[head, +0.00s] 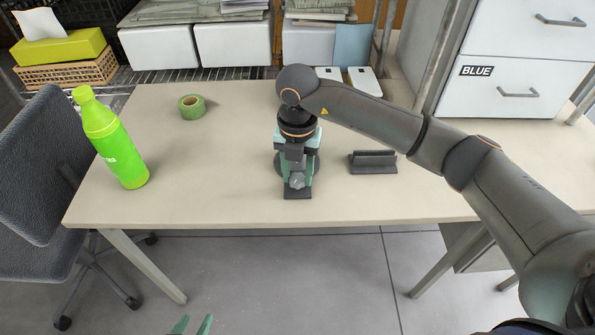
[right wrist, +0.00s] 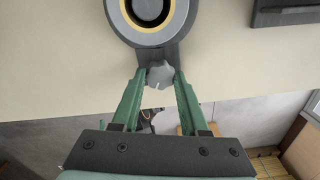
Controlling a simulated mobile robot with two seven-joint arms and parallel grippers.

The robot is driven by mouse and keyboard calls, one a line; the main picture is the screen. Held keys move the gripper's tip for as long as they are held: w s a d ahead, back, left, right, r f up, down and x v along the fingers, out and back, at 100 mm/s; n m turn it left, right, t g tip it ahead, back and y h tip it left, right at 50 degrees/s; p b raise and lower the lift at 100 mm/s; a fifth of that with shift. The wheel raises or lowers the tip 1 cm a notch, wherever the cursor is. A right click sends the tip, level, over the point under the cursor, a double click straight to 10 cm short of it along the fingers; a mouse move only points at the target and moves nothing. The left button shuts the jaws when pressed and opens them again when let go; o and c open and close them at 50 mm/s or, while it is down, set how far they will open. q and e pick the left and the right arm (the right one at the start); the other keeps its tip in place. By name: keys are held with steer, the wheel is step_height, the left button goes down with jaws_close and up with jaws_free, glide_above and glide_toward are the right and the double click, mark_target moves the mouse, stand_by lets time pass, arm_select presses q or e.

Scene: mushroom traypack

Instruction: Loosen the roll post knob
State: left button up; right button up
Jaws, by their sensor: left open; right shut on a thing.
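The roll post stands at the middle of the table. In the right wrist view its round dark top with a yellow ring (right wrist: 150,12) and its dark base are seen from above. The grey lobed knob (right wrist: 160,73) sticks out from the base; it also shows in the head view (head: 297,181). My right gripper (right wrist: 160,80) is shut on the knob, its green fingers on both sides of it. In the head view my right wrist hides most of the post. My left gripper (head: 193,326) shows only its green fingertips at the bottom edge, apart and empty, below the table.
A dark grey slotted block (head: 372,162) lies right of the post. A chair (head: 40,180) stands at the left; drawers (head: 510,90) stand behind right.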

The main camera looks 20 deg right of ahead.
jaws_close()
